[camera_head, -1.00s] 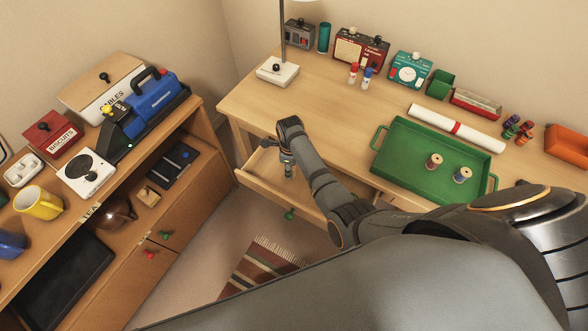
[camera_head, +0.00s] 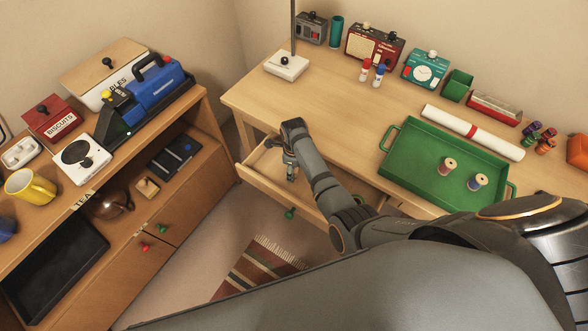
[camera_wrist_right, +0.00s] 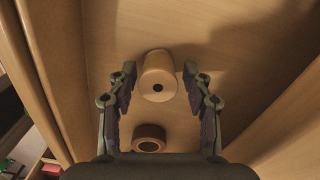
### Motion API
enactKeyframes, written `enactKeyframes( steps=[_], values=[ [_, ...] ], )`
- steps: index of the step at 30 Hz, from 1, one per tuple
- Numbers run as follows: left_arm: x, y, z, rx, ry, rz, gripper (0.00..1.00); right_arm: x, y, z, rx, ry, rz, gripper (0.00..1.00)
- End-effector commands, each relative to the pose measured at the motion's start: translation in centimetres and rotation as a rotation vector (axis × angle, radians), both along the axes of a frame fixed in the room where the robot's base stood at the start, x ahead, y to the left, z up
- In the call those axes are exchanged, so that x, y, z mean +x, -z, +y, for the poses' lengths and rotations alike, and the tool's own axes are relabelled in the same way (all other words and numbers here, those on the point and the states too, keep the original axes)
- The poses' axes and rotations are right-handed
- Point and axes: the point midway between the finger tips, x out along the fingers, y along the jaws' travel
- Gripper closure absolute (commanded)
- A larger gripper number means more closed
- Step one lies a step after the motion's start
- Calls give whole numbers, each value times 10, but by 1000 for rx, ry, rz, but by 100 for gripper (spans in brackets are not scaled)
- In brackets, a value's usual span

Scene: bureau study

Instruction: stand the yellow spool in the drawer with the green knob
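The drawer (camera_head: 262,186) with the green knob (camera_head: 290,213) is pulled out of the desk. My right gripper (camera_head: 291,177) is inside it, pointing down. In the right wrist view a pale yellowish spool (camera_wrist_right: 158,76) stands on the drawer floor, its holed end facing the camera. The open fingers (camera_wrist_right: 160,88) are on either side of it, with a gap on each side. In the head view my gripper and arm hide the spool. My left gripper is not in view.
A brown ring-shaped object (camera_wrist_right: 149,138) lies in the drawer near the spool. A green tray (camera_head: 408,185) on the desk holds two other spools, one reddish (camera_head: 447,166) and one blue (camera_head: 478,182). A side cabinet (camera_head: 190,230) with another green knob stands at left.

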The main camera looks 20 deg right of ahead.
Motion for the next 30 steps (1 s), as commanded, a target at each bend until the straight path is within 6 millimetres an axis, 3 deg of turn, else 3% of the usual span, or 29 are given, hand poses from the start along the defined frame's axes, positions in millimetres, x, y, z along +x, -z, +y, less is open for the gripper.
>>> enactKeyframes(
  steps=[11,24,30],
  values=[
    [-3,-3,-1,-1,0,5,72,0,-8,0,1,0,-1,44],
    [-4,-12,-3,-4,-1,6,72,1,-104,0,1,0,-3,44],
    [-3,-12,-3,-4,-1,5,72,0,-123,0,0,0,0,44]
  ],
)
